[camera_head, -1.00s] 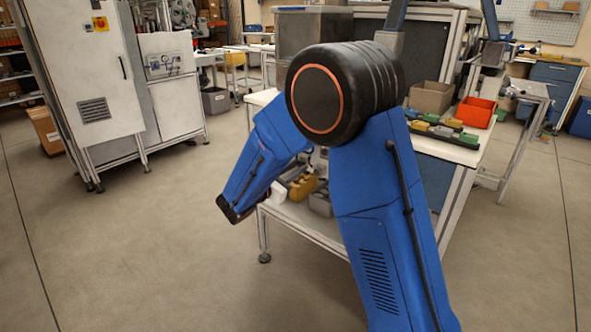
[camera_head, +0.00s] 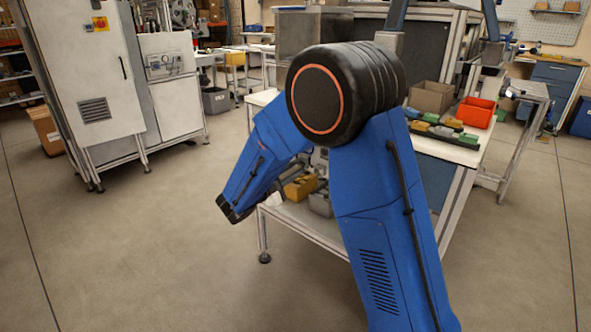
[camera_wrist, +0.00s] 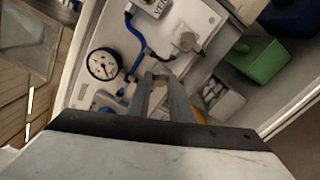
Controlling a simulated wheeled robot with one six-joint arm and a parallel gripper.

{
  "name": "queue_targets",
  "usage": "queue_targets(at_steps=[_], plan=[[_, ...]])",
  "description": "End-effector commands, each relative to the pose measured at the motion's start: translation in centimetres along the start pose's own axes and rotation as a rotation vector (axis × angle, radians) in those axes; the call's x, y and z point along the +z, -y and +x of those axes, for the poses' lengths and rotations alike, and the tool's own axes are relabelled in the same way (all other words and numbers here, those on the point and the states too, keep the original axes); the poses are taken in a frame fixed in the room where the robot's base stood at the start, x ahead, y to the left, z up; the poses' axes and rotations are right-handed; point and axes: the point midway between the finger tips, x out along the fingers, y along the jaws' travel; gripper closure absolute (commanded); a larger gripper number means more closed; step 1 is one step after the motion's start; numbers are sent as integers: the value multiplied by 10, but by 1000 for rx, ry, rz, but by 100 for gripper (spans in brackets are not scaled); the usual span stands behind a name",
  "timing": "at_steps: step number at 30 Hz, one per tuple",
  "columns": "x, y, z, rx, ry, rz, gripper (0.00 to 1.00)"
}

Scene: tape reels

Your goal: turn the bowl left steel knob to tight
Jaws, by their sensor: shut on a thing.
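In the wrist view my gripper (camera_wrist: 160,78) points at a pale panel (camera_wrist: 118,32) with its two grey fingers close together. A small steel knob (camera_wrist: 160,72) shows between the fingertips, mostly hidden by them, and the fingers are shut on it. Its turn position cannot be read. In the head view the gripper and the knob are hidden behind my blue arm.
A green bin (camera_wrist: 258,60) is at right. In the head view a table (camera_head: 455,152) carries an orange bin (camera_head: 475,112) and a brown bin (camera_head: 431,96). Floor at left is clear.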

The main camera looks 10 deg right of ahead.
Motion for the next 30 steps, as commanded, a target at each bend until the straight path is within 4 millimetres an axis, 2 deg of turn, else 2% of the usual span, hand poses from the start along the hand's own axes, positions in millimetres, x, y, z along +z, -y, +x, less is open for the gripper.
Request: queue_targets(at_steps=[9,25,26,27,28,30], plan=[[0,1,0,-1,0,118,100],[0,1,0,-2,0,141,100],[0,1,0,-2,0,141,78],[0,1,0,-2,0,141,69],[0,1,0,-2,0,141,62],[0,1,0,-2,0,141,62]])
